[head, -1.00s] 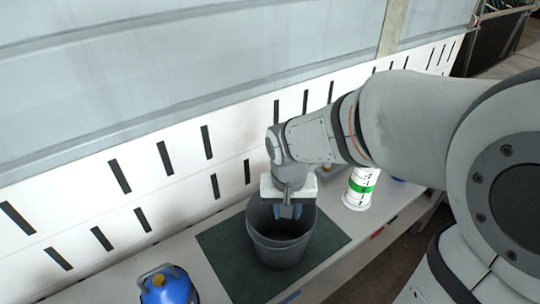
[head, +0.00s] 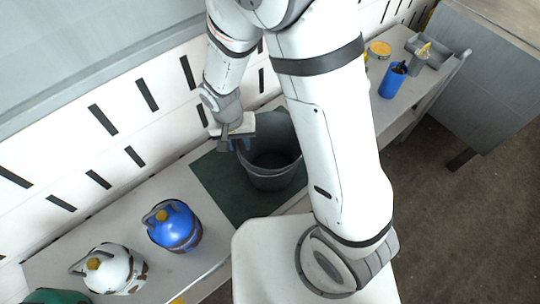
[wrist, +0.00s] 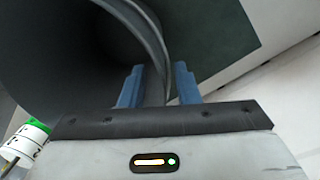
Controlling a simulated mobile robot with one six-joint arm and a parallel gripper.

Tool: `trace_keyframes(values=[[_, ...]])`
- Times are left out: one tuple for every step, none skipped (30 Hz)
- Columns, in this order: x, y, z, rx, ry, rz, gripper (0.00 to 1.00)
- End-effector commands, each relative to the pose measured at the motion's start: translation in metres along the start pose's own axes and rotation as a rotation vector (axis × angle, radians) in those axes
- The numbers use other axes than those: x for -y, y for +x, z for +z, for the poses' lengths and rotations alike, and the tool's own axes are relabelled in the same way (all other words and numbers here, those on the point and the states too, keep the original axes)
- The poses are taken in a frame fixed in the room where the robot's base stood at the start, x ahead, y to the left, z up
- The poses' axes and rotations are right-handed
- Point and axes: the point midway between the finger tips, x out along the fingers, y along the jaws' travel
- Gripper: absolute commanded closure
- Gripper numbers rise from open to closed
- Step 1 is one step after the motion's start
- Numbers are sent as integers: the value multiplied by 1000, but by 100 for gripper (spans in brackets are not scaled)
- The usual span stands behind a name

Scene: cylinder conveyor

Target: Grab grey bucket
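The grey bucket (head: 274,180) stands upright on a dark green mat (head: 222,192) on the bench. My gripper (head: 240,144) is at the bucket's left rim in the head view, pointing down. In the wrist view, the two blue fingers (wrist: 159,86) are apart, with the bucket's rim (wrist: 153,35) running between them. One finger is on the inner side and one on the outer side of the wall. A gap shows between fingers and wall. My arm covers part of the bucket's right side in the head view.
A blue gas canister (head: 174,228) and a white one (head: 112,270) stand on the bench at left. A blue cup (head: 393,82) and a yellow tin (head: 379,50) are farther right. A slotted white wall (head: 110,150) runs behind. A white-green can (wrist: 24,142) shows in the wrist view.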

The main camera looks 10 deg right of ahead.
Motion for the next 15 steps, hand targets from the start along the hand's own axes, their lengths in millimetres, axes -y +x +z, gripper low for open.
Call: trace_keyframes(values=[[0, 5, 0, 2, 1, 1, 71], [0, 8, 0, 2, 1, 1, 71], [0, 11, 0, 2, 0, 1, 71], [0, 12, 0, 1, 0, 0, 71], [0, 13, 0, 0, 0, -1, 71], [0, 14, 0, 0, -1, -1, 71], [0, 14, 0, 0, -1, -1, 71], [0, 14, 0, -1, -1, -1, 71], [0, 14, 0, -1, -1, -2, 71], [0, 14, 0, -1, -1, -1, 71], [0, 14, 0, -1, -1, -1, 71], [0, 14, 0, -1, -1, -1, 72], [0, 14, 0, -1, -1, -1, 74], [0, 14, 0, -1, -1, -1, 77], [0, 14, 0, -1, -1, -1, 80]])
